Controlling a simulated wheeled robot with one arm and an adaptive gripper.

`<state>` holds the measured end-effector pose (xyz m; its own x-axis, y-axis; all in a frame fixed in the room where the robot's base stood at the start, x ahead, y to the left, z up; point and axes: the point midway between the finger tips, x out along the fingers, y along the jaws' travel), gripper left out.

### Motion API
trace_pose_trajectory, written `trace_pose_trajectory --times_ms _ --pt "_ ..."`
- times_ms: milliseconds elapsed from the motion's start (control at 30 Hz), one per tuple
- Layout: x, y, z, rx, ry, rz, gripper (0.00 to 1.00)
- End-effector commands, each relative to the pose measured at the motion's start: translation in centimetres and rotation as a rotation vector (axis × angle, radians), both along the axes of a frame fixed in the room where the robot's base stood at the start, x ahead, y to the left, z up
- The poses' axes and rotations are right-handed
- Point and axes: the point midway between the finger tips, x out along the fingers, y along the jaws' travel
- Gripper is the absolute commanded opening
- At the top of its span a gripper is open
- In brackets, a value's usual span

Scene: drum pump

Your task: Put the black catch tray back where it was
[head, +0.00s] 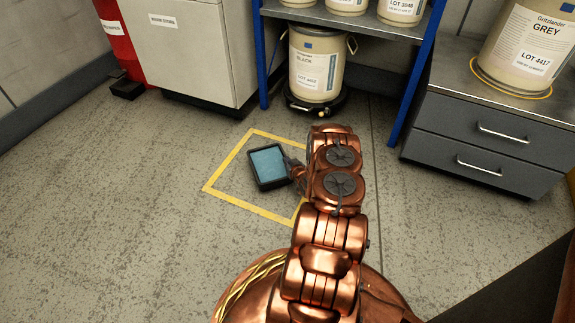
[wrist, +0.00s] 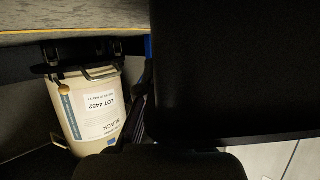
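The black catch tray (head: 257,177), with a pale blue inner face, is inside the yellow floor outline (head: 222,196) in the head view. My gripper (head: 291,171) is at the tray's right edge and looks shut on it; my arm partly hides the contact. In the wrist view the dark tray (wrist: 235,65) fills much of the picture, with a dark gripper finger (wrist: 185,163) below its edge. The other finger is hidden. I cannot tell whether the tray touches the floor.
A cream drum labelled BLACK (head: 316,67) stands on a dark round base (head: 313,106) under the blue-framed shelf (head: 405,29). It also shows upside down in the wrist view (wrist: 88,108). A grey drawer unit (head: 483,140) is at right, a cabinet (head: 190,50) at left. The floor left of the outline is clear.

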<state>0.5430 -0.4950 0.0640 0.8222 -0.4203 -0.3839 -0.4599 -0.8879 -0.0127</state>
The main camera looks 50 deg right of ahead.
Motion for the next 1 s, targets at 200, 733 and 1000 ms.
trace_pose_trajectory --times_ms 200,733,1000 --pt "0.07 -0.03 -0.02 -0.002 -0.001 0.000 0.00" --pt "0.04 0.00 -0.33 -0.001 0.000 0.000 0.31" --pt "0.05 0.00 -0.14 -0.001 -0.001 0.001 0.31"
